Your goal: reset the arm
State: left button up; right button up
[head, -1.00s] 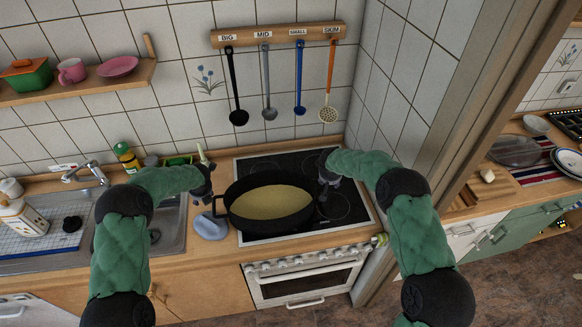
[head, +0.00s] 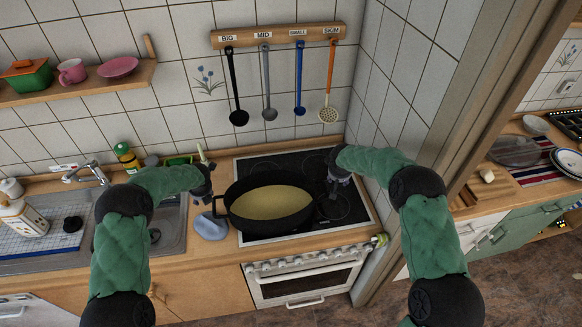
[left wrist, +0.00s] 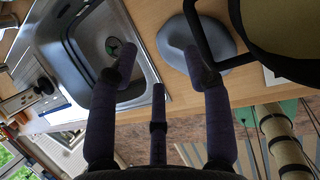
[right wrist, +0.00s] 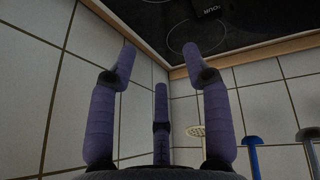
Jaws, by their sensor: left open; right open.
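My left gripper (head: 207,189) is open and empty at the left side of the black pan, above the counter between sink and stove. In the left wrist view its spread fingers (left wrist: 160,65) hang over the counter, with a grey-blue object (left wrist: 215,45) beyond the right finger. My right gripper (head: 333,190) is open and empty over the right part of the stove, apart from the pan. In the right wrist view its fingers (right wrist: 163,60) are spread, with the tiled wall around and the dark hob (right wrist: 235,25) beyond.
The black pan (head: 238,210) with yellowish contents stands on the stove (head: 345,208). The grey-blue object (head: 211,226) lies left of it. The sink (head: 172,222) is further left. Several utensils hang from a wooden rack (head: 270,37). A tiled wall (head: 385,110) stands close to my right arm.

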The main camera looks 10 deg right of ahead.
jog(key=shift+s+d+r, duration=0.1)
jog(key=shift+d+r, duration=0.1)
jog(key=shift+d, duration=0.1)
